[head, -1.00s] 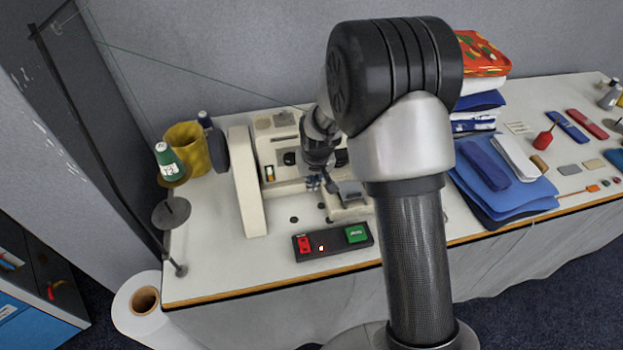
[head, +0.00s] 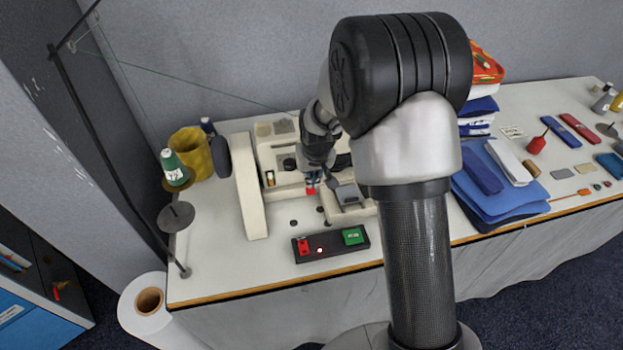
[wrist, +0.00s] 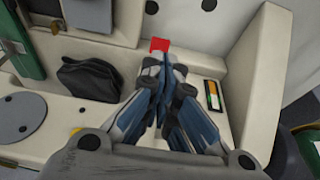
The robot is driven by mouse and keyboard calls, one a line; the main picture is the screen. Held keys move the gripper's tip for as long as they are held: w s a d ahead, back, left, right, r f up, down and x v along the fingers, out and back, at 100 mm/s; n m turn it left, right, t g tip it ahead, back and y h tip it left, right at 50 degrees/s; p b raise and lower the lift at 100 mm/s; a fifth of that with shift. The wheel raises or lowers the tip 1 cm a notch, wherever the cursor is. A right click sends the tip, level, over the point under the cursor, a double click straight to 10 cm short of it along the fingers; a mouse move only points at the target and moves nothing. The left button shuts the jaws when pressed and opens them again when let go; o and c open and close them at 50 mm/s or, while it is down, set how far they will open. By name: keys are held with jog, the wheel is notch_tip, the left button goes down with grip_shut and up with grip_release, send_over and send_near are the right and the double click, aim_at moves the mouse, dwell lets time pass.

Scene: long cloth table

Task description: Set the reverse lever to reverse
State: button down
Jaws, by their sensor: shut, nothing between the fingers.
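A cream sewing machine (head: 250,190) stands on the table; it fills much of the wrist view (wrist: 255,60). A small red block (head: 311,191), which looks like the reverse lever's tip, shows just below my gripper (head: 313,177). In the wrist view the red tip (wrist: 160,44) sits right at the ends of my gripper's fingers (wrist: 161,62). The fingers are shut with nothing between them. They look very close to the red tip; I cannot tell whether they touch it. The lever's stem is hidden.
A black box (head: 330,246) with red and green buttons lies in front of the machine. Folded blue cloth (head: 500,196) lies at right. A thread runs above the table.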

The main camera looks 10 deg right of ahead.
jog(key=s+r+p, duration=0.1)
jog(key=s+r, duration=0.6)
jog(key=shift+s+r+p, duration=0.2)
jog(key=shift+p, duration=0.15)
